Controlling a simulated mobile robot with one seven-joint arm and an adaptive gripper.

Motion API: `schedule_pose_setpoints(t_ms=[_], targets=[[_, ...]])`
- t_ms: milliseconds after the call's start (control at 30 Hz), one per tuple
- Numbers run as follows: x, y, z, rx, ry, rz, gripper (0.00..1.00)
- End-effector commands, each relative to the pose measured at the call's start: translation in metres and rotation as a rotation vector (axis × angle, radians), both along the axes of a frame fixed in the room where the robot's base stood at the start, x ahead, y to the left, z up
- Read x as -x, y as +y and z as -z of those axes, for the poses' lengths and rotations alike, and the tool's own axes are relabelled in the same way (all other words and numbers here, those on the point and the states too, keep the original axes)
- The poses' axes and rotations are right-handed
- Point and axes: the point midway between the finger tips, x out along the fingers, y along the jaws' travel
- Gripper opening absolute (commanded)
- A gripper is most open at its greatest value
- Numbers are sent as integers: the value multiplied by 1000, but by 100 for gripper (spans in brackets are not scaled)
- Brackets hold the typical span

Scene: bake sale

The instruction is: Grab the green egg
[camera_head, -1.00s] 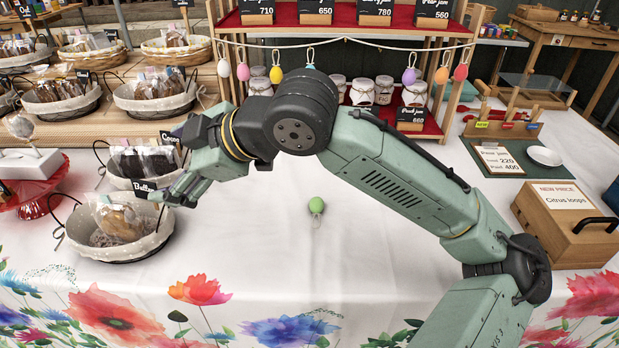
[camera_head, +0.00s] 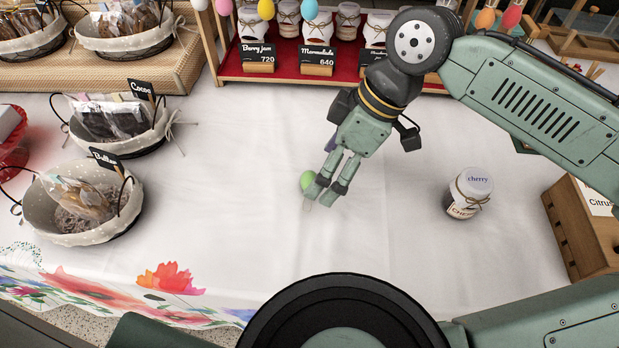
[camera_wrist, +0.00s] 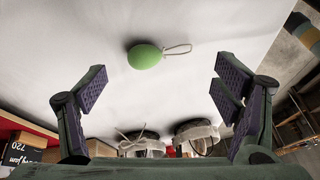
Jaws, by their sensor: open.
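The green egg (camera_head: 307,181) lies on the white tablecloth near the middle of the table, partly hidden behind my fingers in the head view. In the wrist view the egg (camera_wrist: 145,56) shows whole, with a pale loop of string on its right. My gripper (camera_head: 320,196) points down beside the egg, its fingertips close to it. In the wrist view my gripper (camera_wrist: 158,90) is open, its two purple-padded fingers wide apart. The egg appears between and beyond the fingertips, with nothing held. I cannot tell whether a finger touches it.
A cherry jar (camera_head: 468,192) stands on the cloth to the right. A wooden box (camera_head: 582,228) is at the right edge. Lined baskets (camera_head: 85,205) stand at the left. A red jam shelf (camera_head: 290,72) is behind. The cloth around the egg is clear.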

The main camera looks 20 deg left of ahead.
Motion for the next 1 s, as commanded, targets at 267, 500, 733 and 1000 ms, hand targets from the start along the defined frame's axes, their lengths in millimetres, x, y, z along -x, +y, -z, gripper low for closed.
schedule_pose_setpoints(t_ms=[267,500,733,1000], targets=[[2,13,28,5,1,-1,83],[5,23,50,3,-2,-1,83],[5,23,50,0,-2,0,82],[5,23,50,0,-2,0,64]])
